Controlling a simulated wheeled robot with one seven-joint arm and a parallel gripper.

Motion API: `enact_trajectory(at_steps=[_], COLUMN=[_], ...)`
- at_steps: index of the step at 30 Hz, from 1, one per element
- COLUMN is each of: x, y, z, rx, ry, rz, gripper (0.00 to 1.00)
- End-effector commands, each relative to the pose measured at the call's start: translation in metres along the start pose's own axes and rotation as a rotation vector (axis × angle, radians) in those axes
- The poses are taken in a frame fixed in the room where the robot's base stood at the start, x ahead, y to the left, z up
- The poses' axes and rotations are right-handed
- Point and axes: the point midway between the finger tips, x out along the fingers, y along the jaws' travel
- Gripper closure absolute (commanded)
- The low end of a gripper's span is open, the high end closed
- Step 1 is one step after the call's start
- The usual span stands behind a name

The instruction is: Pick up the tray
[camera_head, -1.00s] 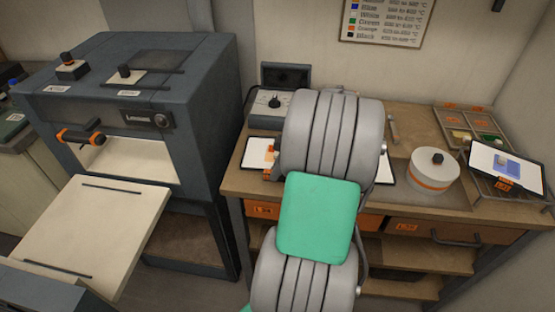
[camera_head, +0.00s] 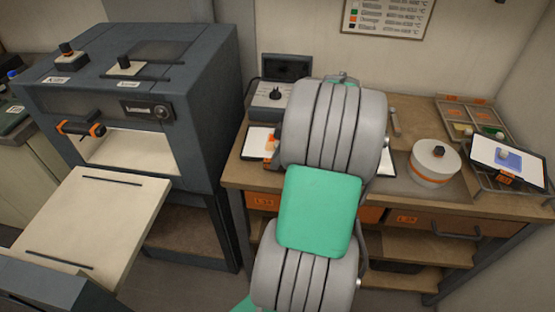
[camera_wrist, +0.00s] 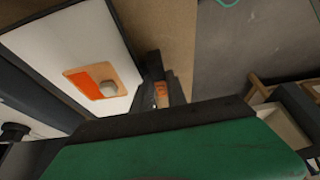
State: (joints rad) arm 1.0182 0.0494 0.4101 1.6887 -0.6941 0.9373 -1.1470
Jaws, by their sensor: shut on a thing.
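The tray (camera_head: 257,142) is a white panel with a dark rim on the workbench. My arm covers its middle in the head view, and a little of its right end shows past the arm. In the wrist view the tray (camera_wrist: 84,36) fills the upper left, with an orange and pale tile (camera_wrist: 92,82) bearing a grey knob on it. My gripper (camera_wrist: 160,92) is at the tray's edge, shut on its dark handle with an orange mark. My gripper is hidden behind my arm in the head view. I cannot tell whether the tray is off the bench.
A kiln-like machine (camera_head: 165,100) with an open, lowered door stands left of the workbench (camera_head: 235,180). A round white pot (camera_head: 435,160) and a tilted panel on a rack (camera_head: 510,160) stand at the right. A control box (camera_head: 268,100) is behind the tray.

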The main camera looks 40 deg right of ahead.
Motion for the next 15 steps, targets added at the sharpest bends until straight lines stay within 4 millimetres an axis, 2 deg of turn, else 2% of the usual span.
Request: enact_trajectory(at_steps=[5, 11, 15], x=[-0.021, -0.053, -0.084], y=[0.001, -0.021, -0.041], z=[-0.007, -0.007, -0.007], rx=[-0.003, -0.001, -0.001], ry=[-0.001, -0.001, -0.002], rz=[0.007, 0.008, 0.009], gripper=[1.0, 1.0, 1.0])
